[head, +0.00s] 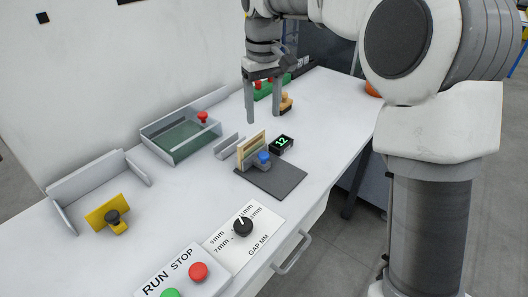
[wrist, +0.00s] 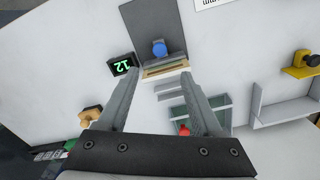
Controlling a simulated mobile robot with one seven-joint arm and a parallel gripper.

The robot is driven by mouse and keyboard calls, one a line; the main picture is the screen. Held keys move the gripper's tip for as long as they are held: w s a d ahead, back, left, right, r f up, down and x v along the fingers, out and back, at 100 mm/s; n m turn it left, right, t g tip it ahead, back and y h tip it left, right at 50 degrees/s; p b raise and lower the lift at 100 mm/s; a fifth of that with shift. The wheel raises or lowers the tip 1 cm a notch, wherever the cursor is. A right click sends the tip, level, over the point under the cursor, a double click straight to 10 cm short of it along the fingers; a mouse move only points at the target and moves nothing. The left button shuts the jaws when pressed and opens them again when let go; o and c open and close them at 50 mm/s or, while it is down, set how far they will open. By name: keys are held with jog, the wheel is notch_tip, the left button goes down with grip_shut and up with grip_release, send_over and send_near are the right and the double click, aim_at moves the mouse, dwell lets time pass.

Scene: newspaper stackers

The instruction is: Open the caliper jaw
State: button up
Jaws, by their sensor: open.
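The caliper has a dark grey base plate (head: 280,180) with upright beige plates (head: 250,148) and a blue knob (head: 264,156) on a grey block. A small black display (head: 281,143) beside it reads 12 in green. In the wrist view the blue knob (wrist: 159,48) and beige plates (wrist: 165,68) lie just beyond my fingertips. My gripper (head: 264,116) is open and empty, pointing down above the table behind the caliper; its two fingers also frame the wrist view (wrist: 156,84). I cannot tell how wide the caliper jaw stands.
A green-floored tray with a red knob (head: 202,118) stands behind the caliper. A yellow knobbed piece (head: 108,216) is at left. A gap dial (head: 243,226) and run/stop panel (head: 186,275) are in front. An orange piece (head: 286,103) stands near my fingers.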

aim_at(264, 154)
notch_tip(264, 154, down, 12)
jog(key=b, duration=0.2)
jog(key=shift+f+b, duration=0.1)
jog(key=shift+b, duration=0.3)
grip_shut()
dwell(1.1)
